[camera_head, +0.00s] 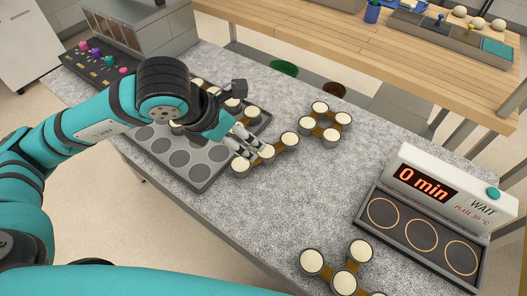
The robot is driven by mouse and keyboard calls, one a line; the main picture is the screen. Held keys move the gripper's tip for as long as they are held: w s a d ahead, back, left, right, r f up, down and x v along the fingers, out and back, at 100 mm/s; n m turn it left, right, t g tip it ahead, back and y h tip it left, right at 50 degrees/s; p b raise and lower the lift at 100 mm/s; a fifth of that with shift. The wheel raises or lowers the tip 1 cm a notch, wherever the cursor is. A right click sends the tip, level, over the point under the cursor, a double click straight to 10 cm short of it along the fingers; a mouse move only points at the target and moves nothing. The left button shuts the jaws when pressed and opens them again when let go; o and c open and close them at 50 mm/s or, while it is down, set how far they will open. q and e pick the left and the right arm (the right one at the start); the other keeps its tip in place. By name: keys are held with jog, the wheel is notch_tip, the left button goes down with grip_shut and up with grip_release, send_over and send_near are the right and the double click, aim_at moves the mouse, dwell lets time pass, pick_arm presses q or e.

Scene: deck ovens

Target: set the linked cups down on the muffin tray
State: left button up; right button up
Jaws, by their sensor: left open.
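The dark muffin tray (207,182) lies on the counter left of centre, with bare round wells along its front. Linked cups with cream tops (232,104) stand in its back part, partly hidden by my left arm. My left gripper (247,141) is open over the tray's right edge, its fingertips close to a row of linked cups (267,152) beside the tray. I cannot tell whether they touch. Another linked group (332,134) stands further right, and one more (345,281) is at the bottom edge, partly cut off. My right gripper is not in view.
A timer box (438,186) reading "0 min" and "WAIT" stands at the right, with a dark panel of three rings (422,235) before it. A panel with coloured knobs (103,66) is at the back left. The speckled counter (290,200) is clear in the middle.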

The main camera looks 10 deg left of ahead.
pick_arm(q)
jog(key=p, duration=0.1)
send_near(265, 151)
jog(key=x, duration=0.4)
jog(key=shift+d+f, duration=0.15)
jog(key=shift+f, duration=0.25)
jog(key=shift+p+x, duration=0.95)
jog(key=shift+x, duration=1.65)
jog(key=shift+w, duration=0.1)
jog(key=c, duration=1.5)
jog(key=shift+r, duration=0.1)
